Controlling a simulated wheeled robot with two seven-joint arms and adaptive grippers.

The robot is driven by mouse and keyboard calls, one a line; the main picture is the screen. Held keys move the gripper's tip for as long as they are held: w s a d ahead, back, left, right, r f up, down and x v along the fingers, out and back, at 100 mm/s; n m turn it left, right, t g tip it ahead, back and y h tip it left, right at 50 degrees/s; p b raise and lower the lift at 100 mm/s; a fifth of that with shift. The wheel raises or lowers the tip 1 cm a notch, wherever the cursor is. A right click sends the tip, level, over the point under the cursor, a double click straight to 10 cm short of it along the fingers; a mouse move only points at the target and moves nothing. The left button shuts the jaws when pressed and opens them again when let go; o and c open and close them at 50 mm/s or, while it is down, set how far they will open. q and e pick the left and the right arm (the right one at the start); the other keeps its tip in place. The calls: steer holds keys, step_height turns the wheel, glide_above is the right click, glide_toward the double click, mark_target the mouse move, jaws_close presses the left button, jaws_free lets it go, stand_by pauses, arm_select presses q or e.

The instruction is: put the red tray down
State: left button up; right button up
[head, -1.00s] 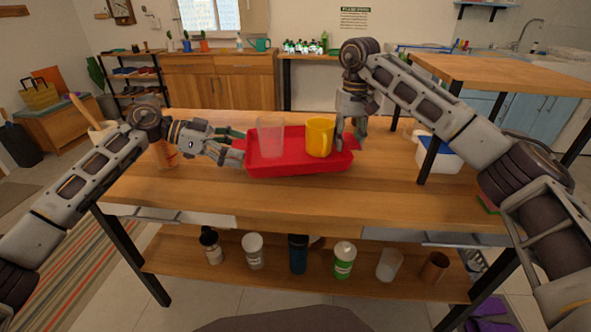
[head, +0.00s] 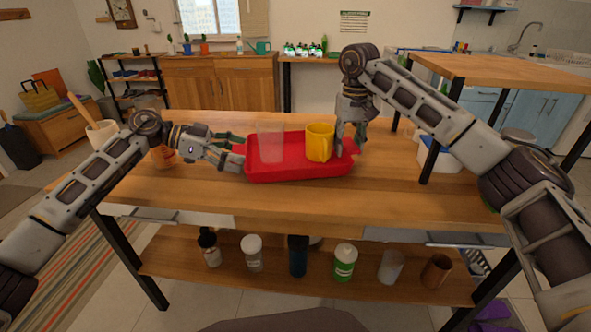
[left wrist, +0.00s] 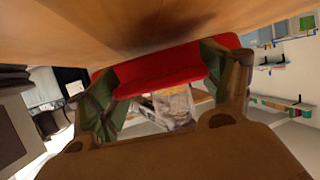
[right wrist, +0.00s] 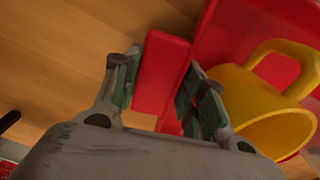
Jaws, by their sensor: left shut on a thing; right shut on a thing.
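The red tray (head: 300,174) is level at the middle of the wooden table in the head view, on the table or just above it; I cannot tell which. It carries a clear cup (head: 270,143) on the left and a yellow mug (head: 319,143) on the right. My left gripper (head: 238,150) is shut on the tray's left end, which also shows between its fingers in the left wrist view (left wrist: 165,68). My right gripper (head: 350,143) is shut on the tray's right end; its red handle lies between the fingers in the right wrist view (right wrist: 160,75).
The wooden table (head: 290,206) is clear in front of the tray. A white container (head: 440,156) stands at the right beneath a raised wooden shelf (head: 500,72). A utensil holder (head: 102,133) and an orange-brown jar (head: 163,157) stand at the left. Several bottles stand on the lower shelf.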

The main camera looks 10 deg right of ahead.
arm_select(q)
steer(key=shift+f+b, duration=1.3)
steer(key=shift+b, duration=0.1)
arm_select(e)
steer(key=shift+f, duration=1.4)
arm_select(q)
steer(key=o, duration=1.2)
steer(key=shift+f, duration=0.15)
arm_select(e)
steer(key=o, duration=1.2)
arm_select(q)
steer(key=shift+s, duration=0.1)
arm_select(e)
steer(key=shift+r, duration=0.2)
